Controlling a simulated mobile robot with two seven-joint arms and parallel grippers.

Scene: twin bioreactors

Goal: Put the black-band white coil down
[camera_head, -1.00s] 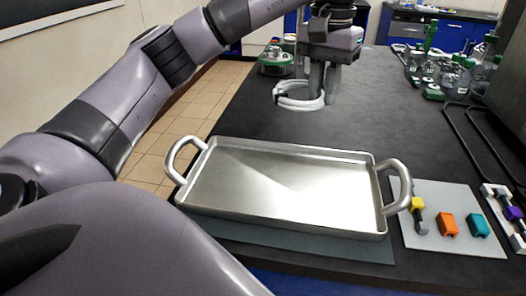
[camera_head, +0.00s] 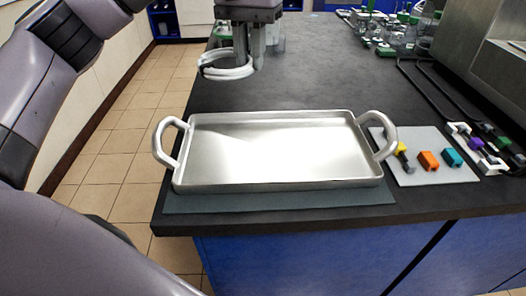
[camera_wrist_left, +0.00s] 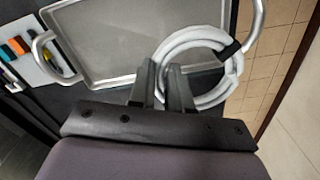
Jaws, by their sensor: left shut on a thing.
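The white coil (camera_head: 226,68) hangs from my left gripper (camera_head: 242,66) above the far left part of the black bench in the head view. In the left wrist view the coil (camera_wrist_left: 191,47) is a ring of white tubing with a black band (camera_wrist_left: 229,49) on its right side. My left gripper (camera_wrist_left: 166,92) is shut on the ring's near left part. A silver tray (camera_head: 276,181) with two loop handles stands empty on a dark mat at the bench's near edge. My right gripper is not in view.
A pale mat (camera_head: 424,171) with yellow, orange and teal pieces lies right of the tray. Green-capped glassware (camera_head: 405,30) stands at the back right, and black tubes (camera_head: 440,95) run along the right side. The bench (camera_head: 300,85) behind the tray is clear.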

